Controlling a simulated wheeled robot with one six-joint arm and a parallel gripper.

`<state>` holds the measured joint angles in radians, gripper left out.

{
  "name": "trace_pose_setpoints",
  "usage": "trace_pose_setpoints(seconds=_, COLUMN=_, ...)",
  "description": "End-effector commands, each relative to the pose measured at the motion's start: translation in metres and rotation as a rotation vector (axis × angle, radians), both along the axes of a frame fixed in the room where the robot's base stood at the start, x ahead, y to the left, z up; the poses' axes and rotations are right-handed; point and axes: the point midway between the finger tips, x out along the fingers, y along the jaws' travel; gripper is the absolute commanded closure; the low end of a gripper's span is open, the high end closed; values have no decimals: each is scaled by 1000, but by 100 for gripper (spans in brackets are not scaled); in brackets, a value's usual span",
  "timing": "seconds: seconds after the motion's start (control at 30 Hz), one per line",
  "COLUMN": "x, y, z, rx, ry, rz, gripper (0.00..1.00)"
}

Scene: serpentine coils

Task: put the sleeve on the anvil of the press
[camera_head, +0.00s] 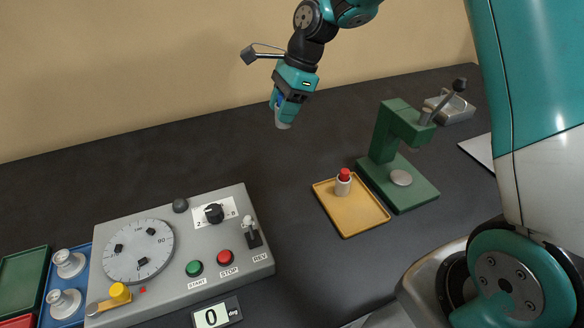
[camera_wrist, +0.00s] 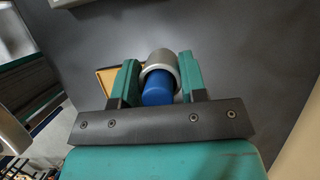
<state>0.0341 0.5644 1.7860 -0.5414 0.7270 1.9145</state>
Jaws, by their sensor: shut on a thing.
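My gripper (camera_head: 283,108) is shut on a light grey sleeve (camera_head: 283,124) with a blue cylindrical part, held high above the dark table. In the wrist view the sleeve's grey round end (camera_wrist: 162,58) and the blue part (camera_wrist: 158,90) show between the two teal fingers. The green press (camera_head: 391,140) stands to the right of my gripper in the head view. Its anvil, a grey disc (camera_head: 401,178), sits on the green base and is bare. My gripper is well apart from the press.
A yellow tray (camera_head: 352,222) beside the press holds a cream cylinder with a red top (camera_head: 343,182). A grey control box (camera_head: 215,262) with dial and buttons is front left. Metal spools (camera_head: 68,264) stand in a blue tray. A grey metal holder (camera_head: 452,108) is behind the press.

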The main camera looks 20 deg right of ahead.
Motion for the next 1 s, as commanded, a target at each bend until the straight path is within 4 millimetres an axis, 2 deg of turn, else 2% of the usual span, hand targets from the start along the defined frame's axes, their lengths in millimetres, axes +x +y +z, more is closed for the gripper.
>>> trace_pose_setpoints(seconds=0.3, x=-2, y=0, z=-87, rx=-1, ry=9, rz=-1, gripper=89)
trace_pose_setpoints(seconds=0.5, x=-1, y=0, z=-133, rx=-1, ry=5, rz=1, gripper=89)
trace_pose_setpoints(seconds=0.73, x=-1, y=-1, z=-155, rx=-2, ry=4, rz=2, gripper=89)
trace_pose_setpoints(seconds=0.9, x=-1, y=-1, z=-180, rx=-1, ry=4, rz=1, gripper=89)
trace_pose_setpoints(seconds=1.0, x=0, y=-1, z=-186, rx=-1, ry=1, rz=1, gripper=89)
